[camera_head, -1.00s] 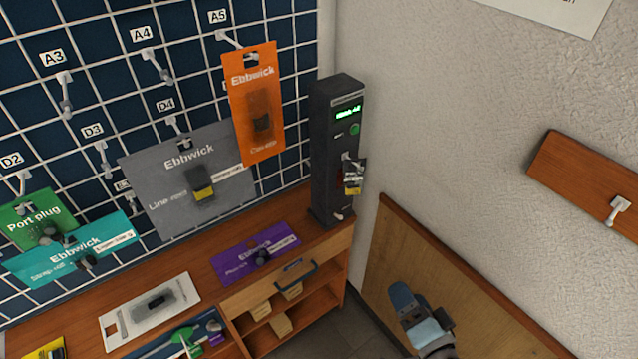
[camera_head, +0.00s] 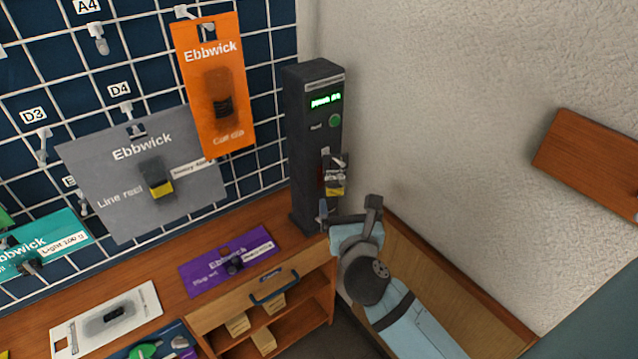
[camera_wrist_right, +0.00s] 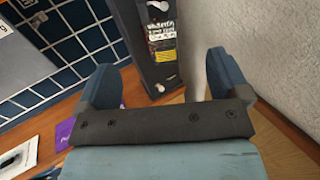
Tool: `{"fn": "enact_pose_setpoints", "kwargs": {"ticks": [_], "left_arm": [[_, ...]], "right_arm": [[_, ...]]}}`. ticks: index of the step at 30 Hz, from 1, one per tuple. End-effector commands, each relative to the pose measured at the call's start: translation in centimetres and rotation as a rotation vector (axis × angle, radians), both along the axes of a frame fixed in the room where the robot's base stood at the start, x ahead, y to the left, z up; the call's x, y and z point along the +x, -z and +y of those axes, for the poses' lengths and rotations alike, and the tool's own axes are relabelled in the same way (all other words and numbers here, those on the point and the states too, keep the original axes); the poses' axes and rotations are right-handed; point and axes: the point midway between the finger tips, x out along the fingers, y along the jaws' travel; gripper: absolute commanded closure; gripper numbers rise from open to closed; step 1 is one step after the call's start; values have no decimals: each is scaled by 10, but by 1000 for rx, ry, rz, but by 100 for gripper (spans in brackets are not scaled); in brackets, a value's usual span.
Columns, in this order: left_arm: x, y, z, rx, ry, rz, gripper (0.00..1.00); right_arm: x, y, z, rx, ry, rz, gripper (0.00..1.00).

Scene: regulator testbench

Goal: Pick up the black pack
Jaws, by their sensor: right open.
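The black pack (camera_head: 335,178) is a small dark card with pale print and a yellow lower part. It hangs on a peg on the front of the dark grey upright unit (camera_head: 312,130). In the right wrist view the pack (camera_wrist_right: 162,38) shows ahead, near the top edge, between the finger directions. My right gripper (camera_head: 348,208) is open and empty, just below and in front of the pack, not touching it. Its two blue fingers also show in the wrist view (camera_wrist_right: 166,76). My left gripper is not in view.
A wire grid board with hooks holds orange (camera_head: 218,90), grey (camera_head: 140,190) and teal (camera_head: 45,245) packs. A purple pack (camera_head: 232,260) and a white one (camera_head: 105,318) lie on the wooden bench. A white wall (camera_head: 440,120) stands close on the right.

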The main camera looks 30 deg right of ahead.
Motion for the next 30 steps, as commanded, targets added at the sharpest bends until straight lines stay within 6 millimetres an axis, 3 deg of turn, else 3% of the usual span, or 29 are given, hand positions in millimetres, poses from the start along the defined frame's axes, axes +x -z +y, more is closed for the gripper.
{"fn": "enact_pose_setpoints", "kwargs": {"ticks": [10, 30], "left_arm": [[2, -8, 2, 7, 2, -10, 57], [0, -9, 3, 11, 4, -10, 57]], "right_arm": [[59, -2, -26, -3, 0, -2, 6], [123, 4, -52, -4, -1, -1, 6]]}}
